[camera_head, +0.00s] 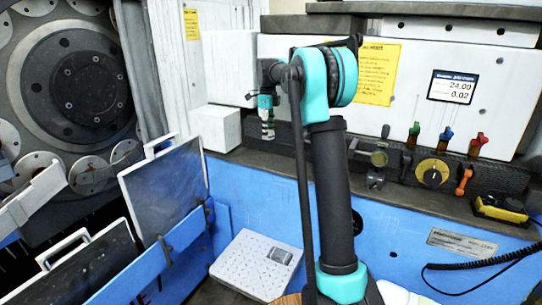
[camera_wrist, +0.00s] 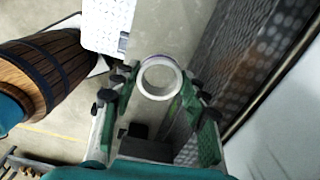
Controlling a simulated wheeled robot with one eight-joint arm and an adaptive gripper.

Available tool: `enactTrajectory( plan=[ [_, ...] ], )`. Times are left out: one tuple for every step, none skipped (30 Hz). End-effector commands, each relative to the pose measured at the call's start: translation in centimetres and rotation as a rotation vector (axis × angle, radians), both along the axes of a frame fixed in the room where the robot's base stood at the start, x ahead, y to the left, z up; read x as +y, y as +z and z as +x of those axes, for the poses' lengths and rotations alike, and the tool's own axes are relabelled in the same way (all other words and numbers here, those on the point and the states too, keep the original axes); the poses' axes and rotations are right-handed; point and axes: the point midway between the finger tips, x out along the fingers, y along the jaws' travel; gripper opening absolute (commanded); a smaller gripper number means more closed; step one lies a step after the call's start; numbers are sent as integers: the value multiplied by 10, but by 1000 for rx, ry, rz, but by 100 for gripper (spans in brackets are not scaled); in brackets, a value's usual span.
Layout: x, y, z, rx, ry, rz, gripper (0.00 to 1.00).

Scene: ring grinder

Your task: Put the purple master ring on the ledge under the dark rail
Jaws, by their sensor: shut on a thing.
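The master ring (camera_wrist: 178,80) shows in the wrist view as a pale ring with a faint purple edge. It sits between the green-backed fingers of my gripper (camera_wrist: 160,92), which is shut on it. In the head view my gripper (camera_head: 267,130) hangs pointing down in front of the white machine panel, close to the dark rail (camera_head: 330,150). The ring is too small there to make out clearly. The grey ledge (camera_head: 400,193) runs below the rail. In the wrist view the ledge (camera_wrist: 178,35) lies beneath the ring, with the dark textured rail (camera_wrist: 232,60) to the right. I cannot tell whether the ring touches the ledge.
A white block (camera_head: 216,128) stands left of my gripper. Valves and a yellow dial (camera_head: 432,173) sit along the rail to the right, with a yellow device (camera_head: 500,208) at the ledge's far right. A white perforated tray (camera_head: 255,265) is below, before the blue machine front.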

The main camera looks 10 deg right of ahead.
Motion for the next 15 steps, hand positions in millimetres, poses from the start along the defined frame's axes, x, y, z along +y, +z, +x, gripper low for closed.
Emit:
enactTrajectory(
  plan=[
    [0, -13, 0, 0, 0, 0, 7],
    [0, -20, 0, 0, 0, 0, 7],
    [0, -29, 0, 0, 0, 0, 7],
    [0, -36, 0, 0, 0, 0, 7],
    [0, -42, 0, 0, 0, 0, 7],
    [0, -50, 0, 0, 0, 0, 7],
    [0, -54, 0, 0, 0, 0, 7],
    [0, -58, 0, 0, 0, 0, 7],
    [0, -63, 0, 0, 0, 0, 7],
    [0, -66, 0, 0, 0, 0, 7],
    [0, -68, 0, 0, 0, 0, 7],
    [0, -70, 0, 0, 0, 0, 7],
    [0, -71, 0, 0, 0, 0, 7],
    [0, -72, 0, 0, 0, 0, 7],
    [0, -75, 0, 0, 0, 0, 7]
  ],
)
